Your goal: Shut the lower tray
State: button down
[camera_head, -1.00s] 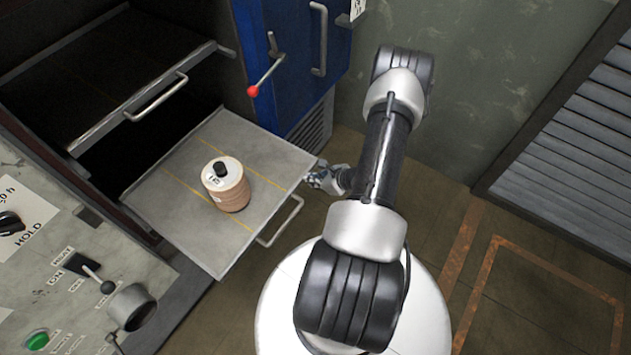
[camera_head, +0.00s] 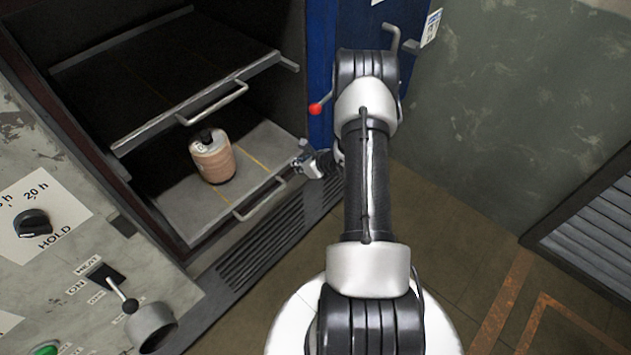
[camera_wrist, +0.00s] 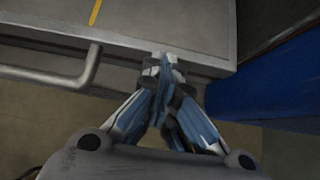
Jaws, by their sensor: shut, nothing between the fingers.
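The lower tray (camera_head: 196,207) is a grey metal shelf with yellow lines and a bar handle (camera_head: 259,204) on its front edge. It stands part of the way out of the dark oven-like cabinet. My gripper (camera_head: 302,165) is shut and empty at the tray's front right corner. In the wrist view the shut fingertips (camera_wrist: 165,62) meet the tray's front edge (camera_wrist: 130,44), right of the handle (camera_wrist: 88,68); they appear to touch it.
The upper tray (camera_head: 150,110) with its own handle is above the lower one. A control panel (camera_head: 60,235) is at the left. Open floor lies at the right.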

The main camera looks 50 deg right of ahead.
aim_at(276, 149)
jog(key=w+b, duration=0.1)
jog(key=w, duration=0.4)
jog(key=w+b, duration=0.1)
jog(key=w, duration=0.4)
jog(key=shift+a+f, duration=0.15)
jog(key=shift+a, duration=0.05)
jog(key=shift+w+r, duration=0.2)
jog(key=shift+w, duration=0.05)
jog(key=shift+r, duration=0.1)
